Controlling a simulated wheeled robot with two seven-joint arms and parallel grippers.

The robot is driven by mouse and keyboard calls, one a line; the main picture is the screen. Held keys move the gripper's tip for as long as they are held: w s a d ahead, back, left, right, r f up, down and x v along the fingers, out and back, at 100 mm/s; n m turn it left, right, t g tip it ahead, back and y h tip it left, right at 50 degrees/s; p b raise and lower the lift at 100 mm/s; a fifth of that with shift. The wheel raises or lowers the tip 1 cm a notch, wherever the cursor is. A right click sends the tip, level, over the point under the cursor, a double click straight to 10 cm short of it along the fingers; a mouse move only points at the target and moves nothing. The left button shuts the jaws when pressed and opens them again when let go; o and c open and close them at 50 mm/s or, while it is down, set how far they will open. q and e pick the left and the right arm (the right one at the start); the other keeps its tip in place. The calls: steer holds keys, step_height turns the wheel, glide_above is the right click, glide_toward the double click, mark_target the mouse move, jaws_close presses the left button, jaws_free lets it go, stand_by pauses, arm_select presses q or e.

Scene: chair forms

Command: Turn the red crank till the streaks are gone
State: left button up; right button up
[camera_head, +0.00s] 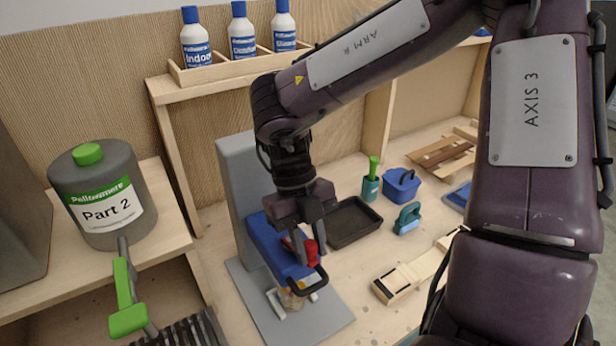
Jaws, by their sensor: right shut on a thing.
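A stirring machine with a grey column (233,170) and blue body (262,240) stands on a grey base plate (258,305). The red crank (312,257) is at the front of the blue body, with a black curved piece (309,286) just below it. My right gripper (308,245) comes down from above and is shut on the red crank, its fingers partly covering it. A small amber-and-white cup (291,299) sits under the body, partly hidden; streaks in it cannot be made out. My left gripper is not in view.
A grey "Part 2" canister (105,228) with a green-handled lever (127,290) stands at left. Several bottles (196,42) stand in a wooden rack above. A black tray (350,222), blue caddy (401,184), teal tool (407,218) and wooden piece (405,278) lie to the right.

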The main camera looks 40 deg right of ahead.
stand_by(0.3)
steer(key=o, duration=1)
steer(key=shift+w+r, duration=0.1)
steer(key=v, duration=0.7)
steer(key=shift+w+d+r+p, duration=0.1)
steer(key=shift+r+p, duration=0.15)
steer(key=shift+p, duration=0.05)
